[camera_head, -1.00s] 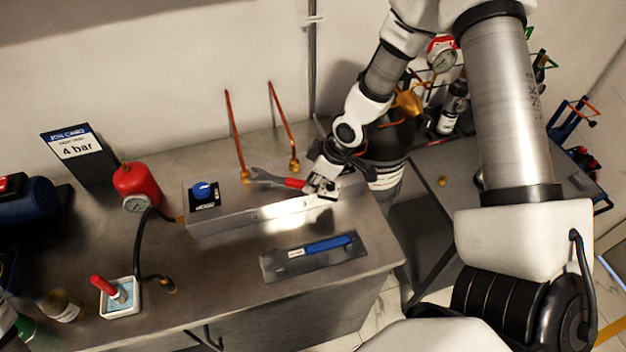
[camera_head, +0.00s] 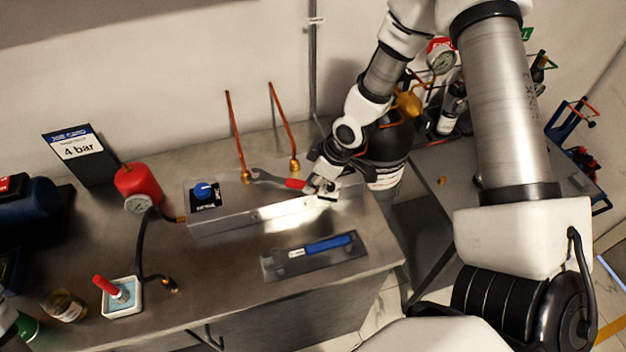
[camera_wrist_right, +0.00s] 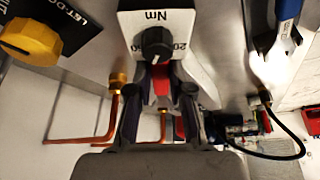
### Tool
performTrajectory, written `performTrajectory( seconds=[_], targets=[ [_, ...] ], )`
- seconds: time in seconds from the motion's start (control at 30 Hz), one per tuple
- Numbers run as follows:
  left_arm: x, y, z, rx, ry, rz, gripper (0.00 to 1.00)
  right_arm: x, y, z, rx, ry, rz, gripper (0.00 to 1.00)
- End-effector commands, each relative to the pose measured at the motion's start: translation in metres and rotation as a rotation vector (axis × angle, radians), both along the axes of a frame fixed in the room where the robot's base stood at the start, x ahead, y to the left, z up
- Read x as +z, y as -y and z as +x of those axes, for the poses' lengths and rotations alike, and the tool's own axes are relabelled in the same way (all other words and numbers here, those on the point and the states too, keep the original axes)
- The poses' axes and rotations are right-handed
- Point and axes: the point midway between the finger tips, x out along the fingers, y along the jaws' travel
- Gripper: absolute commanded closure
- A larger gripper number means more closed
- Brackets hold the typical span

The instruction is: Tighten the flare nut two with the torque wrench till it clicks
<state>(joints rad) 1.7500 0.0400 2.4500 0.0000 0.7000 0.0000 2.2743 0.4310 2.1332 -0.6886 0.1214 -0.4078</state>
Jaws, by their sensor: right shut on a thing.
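My right gripper (camera_head: 318,184) is shut on a red-handled wrench (camera_head: 292,183) above the right part of the grey box. The wrench's grey open jaw points left and is close to the left brass flare nut (camera_head: 246,177); I cannot tell whether it is seated around it. Another brass nut (camera_head: 295,165) is at the foot of the right copper pipe. No numbers show on the nuts. In the right wrist view the fingers (camera_wrist_right: 160,90) close on a red part, by a white plate marked Nm (camera_wrist_right: 190,60) with a black knob.
The grey box (camera_head: 270,215) carries a blue knob (camera_head: 203,190). A blue-handled wrench (camera_head: 328,244) lies on a tray in front. A red gauge unit (camera_head: 138,185) with a black hose stands left. A black cylinder (camera_head: 395,150) stands behind my right arm.

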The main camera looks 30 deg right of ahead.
Motion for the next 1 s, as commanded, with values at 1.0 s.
performTrajectory(
  seconds=[1.0],
  targets=[
    [0.008,0.0,0.0,0.0,0.0,0.0,0.54,0.001,-0.013,0.015,0.0,0.002,-0.001,1.0]
  ],
)
